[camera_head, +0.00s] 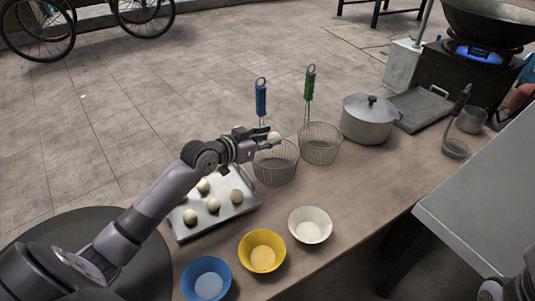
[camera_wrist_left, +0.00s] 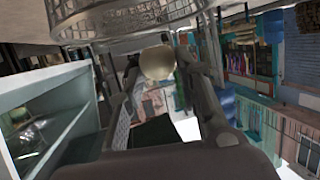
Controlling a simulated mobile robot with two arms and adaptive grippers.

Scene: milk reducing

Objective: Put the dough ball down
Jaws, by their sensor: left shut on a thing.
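My left gripper (camera_head: 268,142) is shut on a pale dough ball (camera_head: 273,137) and holds it in the air near the wire basket with the blue handle (camera_head: 275,163). The same dough ball (camera_wrist_left: 157,64) shows between the fingers in the left wrist view, with basket wire (camera_wrist_left: 120,18) close by at the top. Several other dough balls, one of them in front (camera_head: 190,216), lie on a metal tray (camera_head: 236,211) below my left arm. The arm hides part of the tray. My right gripper cannot be made out.
A second wire basket with a green handle (camera_head: 321,146) and a lidded pot (camera_head: 368,120) stand to the right. Blue (camera_head: 206,280), yellow (camera_head: 262,251) and white (camera_head: 310,225) bowls line the table's front. A wok (camera_head: 490,20) sits over a lit burner (camera_head: 473,53). Table right of the bowls is clear.

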